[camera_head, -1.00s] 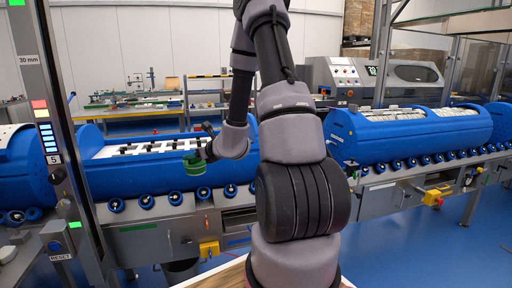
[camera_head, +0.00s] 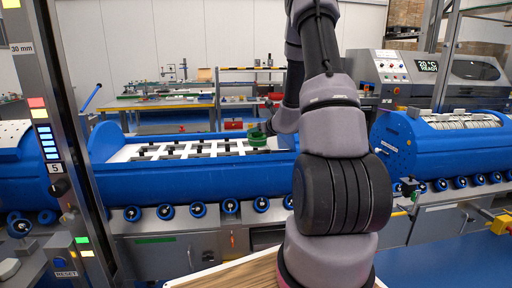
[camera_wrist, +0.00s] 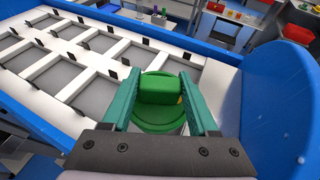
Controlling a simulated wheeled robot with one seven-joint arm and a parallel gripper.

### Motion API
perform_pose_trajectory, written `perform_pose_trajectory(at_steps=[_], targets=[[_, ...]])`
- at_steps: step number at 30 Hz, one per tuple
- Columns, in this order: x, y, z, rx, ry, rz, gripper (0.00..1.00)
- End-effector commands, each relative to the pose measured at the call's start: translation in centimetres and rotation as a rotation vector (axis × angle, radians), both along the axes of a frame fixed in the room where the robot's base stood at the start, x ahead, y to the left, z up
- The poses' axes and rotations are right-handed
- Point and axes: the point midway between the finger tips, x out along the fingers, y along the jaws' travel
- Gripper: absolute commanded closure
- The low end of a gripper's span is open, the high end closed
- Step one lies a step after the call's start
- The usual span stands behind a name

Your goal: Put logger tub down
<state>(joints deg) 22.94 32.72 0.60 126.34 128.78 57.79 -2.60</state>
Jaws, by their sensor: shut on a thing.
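The logger tub is a round green tub with a raised green block on top. It shows in the head view (camera_head: 257,139) and the wrist view (camera_wrist: 158,122). My gripper (camera_wrist: 160,82) is shut on the raised block, with one teal finger on each side. The tub is over the right end of a blue tub carrier (camera_head: 190,180) with a white frame (camera_wrist: 120,47) of grey compartments and black clips. I cannot tell whether the tub's underside touches the frame. My gripper hides part of the tub and what lies below it.
The carrier's blue end wall (camera_wrist: 280,95) rises close on the right of my gripper. The compartments in view look empty. A second blue carrier (camera_head: 450,145) stands to the right, and a post with lights (camera_head: 50,140) stands at the left.

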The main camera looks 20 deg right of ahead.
Motion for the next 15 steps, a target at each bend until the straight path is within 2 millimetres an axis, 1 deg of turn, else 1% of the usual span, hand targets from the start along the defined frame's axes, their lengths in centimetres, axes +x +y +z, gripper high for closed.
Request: perform_pose_trajectory(at_steps=[1,5,9,12,15], targets=[[0.0,0.0,-0.7,0.003,0.0,-0.001,1.0],[0.0,0.0,-1.8,0.002,-0.001,-0.001,1.0],[0.0,0.0,-3.9,0.002,0.001,0.0,1.0],[0.0,0.0,-5.2,0.001,0.0,0.0,1.0],[0.0,0.0,-5.6,0.0,-0.002,0.0,1.0]])
